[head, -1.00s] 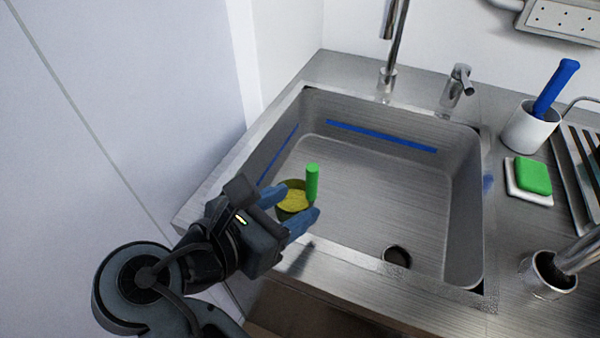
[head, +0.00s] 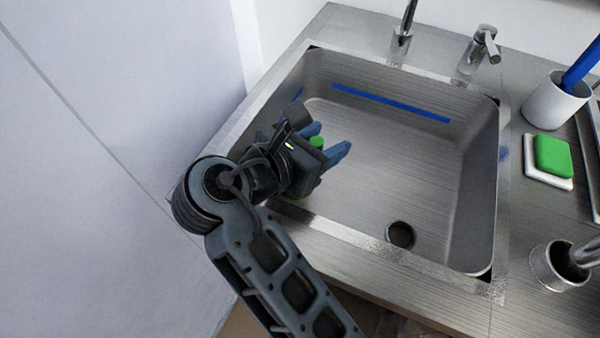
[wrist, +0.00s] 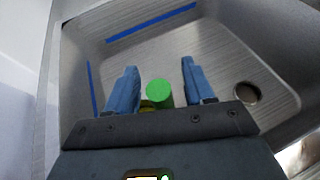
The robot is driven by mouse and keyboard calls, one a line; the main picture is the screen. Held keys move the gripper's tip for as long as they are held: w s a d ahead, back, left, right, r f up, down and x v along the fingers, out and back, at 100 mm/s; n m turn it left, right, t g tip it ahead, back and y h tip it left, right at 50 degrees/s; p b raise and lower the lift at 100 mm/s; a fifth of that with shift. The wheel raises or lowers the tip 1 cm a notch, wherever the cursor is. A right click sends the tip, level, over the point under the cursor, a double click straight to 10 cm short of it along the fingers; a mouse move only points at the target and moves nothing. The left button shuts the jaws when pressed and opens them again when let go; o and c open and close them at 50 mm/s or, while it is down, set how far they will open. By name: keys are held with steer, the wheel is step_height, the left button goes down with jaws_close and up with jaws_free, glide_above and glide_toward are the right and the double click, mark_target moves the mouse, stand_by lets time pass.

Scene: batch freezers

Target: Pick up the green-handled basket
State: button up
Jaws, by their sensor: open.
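The basket's green handle (wrist: 159,93) stands between the two blue fingers of my gripper (wrist: 160,85) in the wrist view, seen nearly end-on. A small part of the yellowish basket (wrist: 147,105) shows just left of the handle; my gripper body hides the rest. In the head view only a bit of the green handle (head: 316,142) shows behind my gripper (head: 335,150), and the basket itself is hidden. The fingers are open, with gaps visible on both sides of the handle in the wrist view. My gripper is over the left part of the sink.
The steel sink basin (head: 400,160) has a drain (head: 400,234) and blue strips on its walls. A faucet (head: 403,35), a white cup (head: 553,103) with a blue handle, a green sponge (head: 552,153) and a metal holder (head: 556,265) stand around it. The basin's right part is clear.

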steer(key=shift+w, duration=0.1)
jaws_close()
stand_by(0.4)
